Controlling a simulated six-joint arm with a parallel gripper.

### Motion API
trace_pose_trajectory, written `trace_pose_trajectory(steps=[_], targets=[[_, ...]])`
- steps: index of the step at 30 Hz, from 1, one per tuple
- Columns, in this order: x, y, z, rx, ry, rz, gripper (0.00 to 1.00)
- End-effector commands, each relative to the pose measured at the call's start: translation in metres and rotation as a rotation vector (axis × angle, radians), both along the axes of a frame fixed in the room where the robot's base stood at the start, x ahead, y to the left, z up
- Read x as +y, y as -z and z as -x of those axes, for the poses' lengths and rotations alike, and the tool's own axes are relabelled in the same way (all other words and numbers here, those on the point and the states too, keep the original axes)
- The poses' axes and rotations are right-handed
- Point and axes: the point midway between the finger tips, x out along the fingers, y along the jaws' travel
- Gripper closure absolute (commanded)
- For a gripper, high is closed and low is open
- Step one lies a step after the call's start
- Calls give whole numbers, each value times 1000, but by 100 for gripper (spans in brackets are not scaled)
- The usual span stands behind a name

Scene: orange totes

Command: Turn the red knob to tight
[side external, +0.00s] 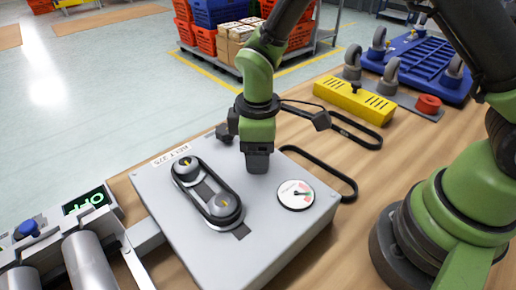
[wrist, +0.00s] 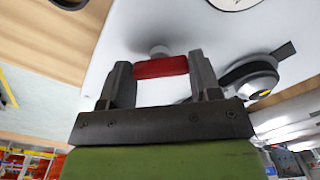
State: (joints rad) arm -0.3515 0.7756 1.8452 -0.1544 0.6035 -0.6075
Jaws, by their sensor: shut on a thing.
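The red knob (wrist: 161,67) shows in the wrist view as a short red bar between my gripper's two fingers, in front of a pale round post. My gripper (wrist: 160,72) is shut on it, one finger at each end. In the side external view my gripper (side external: 257,160) points down at the top of the grey box (side external: 180,225), and the knob is hidden behind it. A round white dial (side external: 295,194) with red and green marks sits on the box, right of my gripper. A black belt (side external: 205,190) runs around two pulleys on the box, left of my gripper.
Loose black belts (side external: 320,170) lie on the wooden table behind the box. A yellow slotted block (side external: 354,98) and a blue caster platform (side external: 420,60) stand farther back. Metal rollers (side external: 88,262) and a green-lit sign (side external: 87,202) are at the left.

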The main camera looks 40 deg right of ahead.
Motion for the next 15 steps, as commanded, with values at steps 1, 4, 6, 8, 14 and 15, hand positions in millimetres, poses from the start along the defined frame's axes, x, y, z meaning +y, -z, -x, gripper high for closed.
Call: trace_pose_trajectory(steps=[1, 4, 6, 8, 14, 15], targets=[[0, -1, 0, 0, 46, 0, 66], [0, -1, 0, 0, 141, 0, 66], [0, -1, 0, 0, 207, 0, 66], [0, -1, 0, 0, 265, 0, 66], [0, -1, 0, 1, 450, 1, 66], [0, -1, 0, 1, 484, 1, 66]])
